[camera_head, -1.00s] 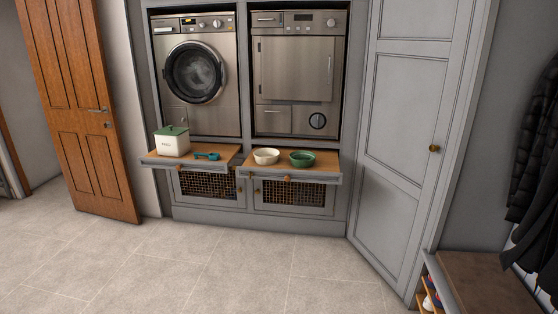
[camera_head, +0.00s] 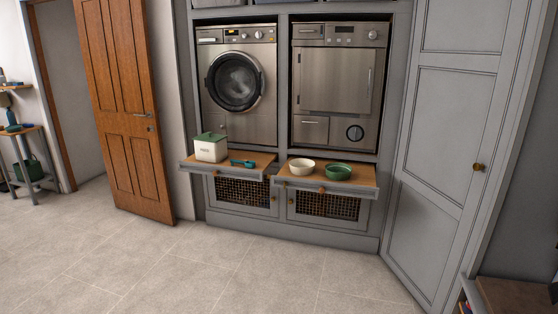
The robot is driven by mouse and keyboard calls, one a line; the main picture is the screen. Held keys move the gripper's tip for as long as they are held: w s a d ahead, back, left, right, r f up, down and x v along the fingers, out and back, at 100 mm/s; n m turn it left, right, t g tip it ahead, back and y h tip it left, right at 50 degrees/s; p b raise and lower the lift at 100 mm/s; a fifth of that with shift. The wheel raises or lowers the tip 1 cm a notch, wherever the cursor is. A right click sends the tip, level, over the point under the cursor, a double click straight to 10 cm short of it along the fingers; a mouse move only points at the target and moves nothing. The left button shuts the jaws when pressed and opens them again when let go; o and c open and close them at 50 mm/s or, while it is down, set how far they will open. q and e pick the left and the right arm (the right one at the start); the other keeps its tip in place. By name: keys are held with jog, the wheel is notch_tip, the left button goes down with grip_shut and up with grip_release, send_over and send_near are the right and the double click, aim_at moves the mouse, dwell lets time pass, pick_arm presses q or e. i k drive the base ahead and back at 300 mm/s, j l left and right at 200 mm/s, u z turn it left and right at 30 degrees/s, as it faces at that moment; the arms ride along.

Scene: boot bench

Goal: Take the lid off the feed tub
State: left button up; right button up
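The feed tub (camera_head: 211,152) is a cream, box-shaped container with dark lettering on its front. Its green lid (camera_head: 210,138) sits on top, with a small raised handle. The tub stands at the left end of the left pull-out shelf (camera_head: 225,170), in front of the washing machine. Neither of my grippers shows in the head view. The tub is some way off across the floor.
A teal scoop (camera_head: 243,163) lies right of the tub. A cream bowl (camera_head: 301,167) and a green bowl (camera_head: 338,172) stand on the right pull-out shelf (camera_head: 350,186). A wooden door (camera_head: 125,110) stands open at left. The tiled floor (camera_head: 200,270) ahead is clear.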

aim_at(208, 137)
jog(key=i+j+z, duration=0.15)
jog(key=i+j, duration=0.35)
jog(key=i+j+z, duration=0.15)
jog(key=i+j, duration=0.4)
jog(key=i, duration=0.15)
jog(key=i+j+z, duration=0.15)
jog(key=i+j, duration=0.4)
jog(key=i+j+z, duration=0.15)
jog(key=i+j, duration=0.35)
jog(key=j, duration=0.2)
